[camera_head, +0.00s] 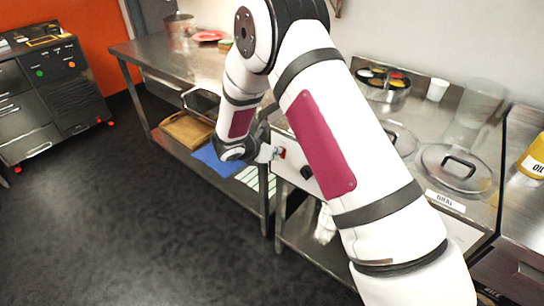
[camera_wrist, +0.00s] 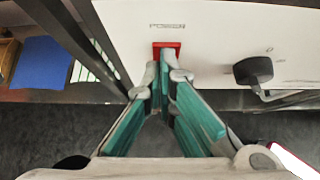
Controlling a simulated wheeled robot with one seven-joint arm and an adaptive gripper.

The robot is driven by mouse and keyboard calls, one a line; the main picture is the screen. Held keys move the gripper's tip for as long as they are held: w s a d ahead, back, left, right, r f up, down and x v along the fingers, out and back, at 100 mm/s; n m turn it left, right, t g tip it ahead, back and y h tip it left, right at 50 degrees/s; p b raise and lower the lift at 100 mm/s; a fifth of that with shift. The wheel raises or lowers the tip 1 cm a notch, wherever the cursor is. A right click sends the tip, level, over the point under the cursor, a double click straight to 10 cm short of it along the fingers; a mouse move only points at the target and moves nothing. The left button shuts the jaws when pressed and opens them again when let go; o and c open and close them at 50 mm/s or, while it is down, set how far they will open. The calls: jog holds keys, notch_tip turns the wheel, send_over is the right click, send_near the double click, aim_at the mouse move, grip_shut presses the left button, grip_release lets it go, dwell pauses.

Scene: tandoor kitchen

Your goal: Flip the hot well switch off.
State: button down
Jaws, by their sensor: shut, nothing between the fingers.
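The red power switch (camera_wrist: 167,46) sits on the white front panel (camera_wrist: 215,30) in the wrist view, under a "POWER" label. It also shows as a small red spot in the head view (camera_head: 282,153), on the front of the steel counter unit with the lidded wells. My gripper (camera_wrist: 164,74) is shut and empty, its tips just below the switch in the wrist view. I cannot tell whether the tips touch it. The gripper also shows in the head view (camera_head: 271,153), beside the panel. The lower part of the switch is close behind the fingertips, and its on or off position is unclear.
A black knob (camera_wrist: 252,70) is right of the switch. A dark table leg (camera_wrist: 75,45) stands close on the left. A blue cloth or board (camera_head: 218,166) and a wooden tray (camera_head: 187,131) lie on the lower shelf. Lidded wells (camera_head: 460,165) are on top. The floor is clear.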

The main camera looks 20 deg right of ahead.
jog(key=shift+r, duration=0.15)
jog(key=shift+r+p, duration=0.35)
jog(key=shift+r, duration=0.3)
